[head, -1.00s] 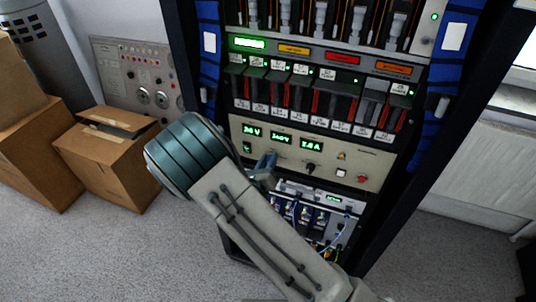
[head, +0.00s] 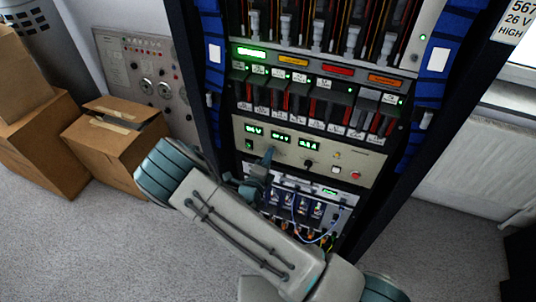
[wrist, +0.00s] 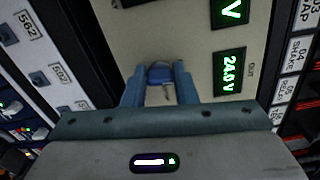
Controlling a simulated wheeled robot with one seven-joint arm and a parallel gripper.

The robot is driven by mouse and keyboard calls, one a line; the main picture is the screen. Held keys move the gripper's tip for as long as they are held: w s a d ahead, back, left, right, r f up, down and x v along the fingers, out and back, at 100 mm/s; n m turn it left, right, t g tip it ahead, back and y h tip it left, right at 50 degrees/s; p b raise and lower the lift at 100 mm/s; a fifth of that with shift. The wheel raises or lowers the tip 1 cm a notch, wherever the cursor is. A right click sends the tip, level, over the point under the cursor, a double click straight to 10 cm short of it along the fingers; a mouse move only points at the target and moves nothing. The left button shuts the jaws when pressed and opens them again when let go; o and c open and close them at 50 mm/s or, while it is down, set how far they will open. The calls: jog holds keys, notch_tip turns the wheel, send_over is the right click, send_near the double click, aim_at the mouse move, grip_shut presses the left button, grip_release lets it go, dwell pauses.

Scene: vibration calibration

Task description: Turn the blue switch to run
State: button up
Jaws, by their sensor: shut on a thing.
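The blue switch (wrist: 160,73) sits on the beige control panel (wrist: 150,35) in the wrist view. My gripper (wrist: 160,85) has one blue finger on each side of it and is shut on it. In the head view my gripper (head: 266,160) reaches the left part of the beige panel (head: 235,130), below its green displays (head: 281,137). The switch is hidden behind the gripper there. Its exact turn and any run marking cannot be read.
A black knob (head: 308,164) and a red button (head: 355,175) are on the same panel to the right. Wired modules (head: 300,210) lie below, and breaker rows (head: 315,105) above. Cardboard boxes (head: 105,155) stand on the floor at left.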

jog(key=shift+n+p, duration=0.35)
jog(key=shift+n, duration=0.35)
jog(key=shift+f, duration=0.1)
jog(key=o, duration=1)
jog(key=shift+a, duration=0.1)
jog(key=b+v, duration=0.2)
jog(key=v, duration=1.2)
